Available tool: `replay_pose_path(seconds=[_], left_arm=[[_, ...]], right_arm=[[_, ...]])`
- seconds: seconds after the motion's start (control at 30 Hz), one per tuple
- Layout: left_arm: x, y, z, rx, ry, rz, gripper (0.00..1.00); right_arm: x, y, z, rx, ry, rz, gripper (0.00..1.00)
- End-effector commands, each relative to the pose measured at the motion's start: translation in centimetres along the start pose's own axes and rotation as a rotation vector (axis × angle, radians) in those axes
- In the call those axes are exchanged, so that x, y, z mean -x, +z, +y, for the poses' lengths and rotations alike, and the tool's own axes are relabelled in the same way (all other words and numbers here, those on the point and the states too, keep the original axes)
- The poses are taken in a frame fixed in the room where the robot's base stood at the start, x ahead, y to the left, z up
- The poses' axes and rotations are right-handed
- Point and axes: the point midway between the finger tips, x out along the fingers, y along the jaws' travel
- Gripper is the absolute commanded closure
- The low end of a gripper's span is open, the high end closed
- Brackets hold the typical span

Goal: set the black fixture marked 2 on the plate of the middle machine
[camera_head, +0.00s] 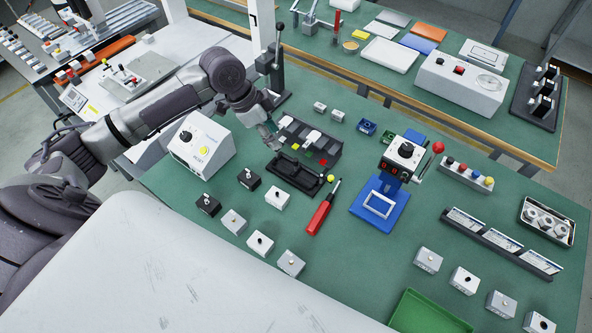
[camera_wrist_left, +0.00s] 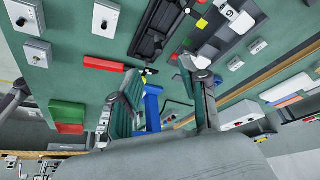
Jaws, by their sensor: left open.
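Two small black fixtures with knobs, one (camera_head: 249,179) behind the other (camera_head: 208,205), stand on the green bench left of centre. Their numbers are too small to read, so I cannot tell which is marked 2. A blue machine (camera_head: 366,212) with a white-framed plate (camera_head: 379,204) stands at mid-bench; it also shows in the left wrist view (camera_wrist_left: 153,108). I cannot tell for sure which machine is the middle one. My left gripper (camera_head: 271,137) is open and empty, above the bench behind the black fixtures, near a black tray (camera_head: 292,178). My right gripper is not visible.
A grey control box (camera_head: 201,148) stands left of the black fixtures. Several light grey boxes, one of them here (camera_head: 278,197), stand in front. A green tray (camera_head: 428,313) is at the front edge.

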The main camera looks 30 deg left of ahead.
Motion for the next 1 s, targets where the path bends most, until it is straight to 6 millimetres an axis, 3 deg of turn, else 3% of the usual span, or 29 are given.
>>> replay_pose_path(seconds=[0.3,1.0], left_arm=[[-6.1,-0.1,0.2,0.003,0.005,0.0,0.56],[-13.1,-0.7,0.5,0.001,0.001,-0.001,0.56]], right_arm=[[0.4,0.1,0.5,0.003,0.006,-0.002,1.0],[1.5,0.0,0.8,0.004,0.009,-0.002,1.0]])
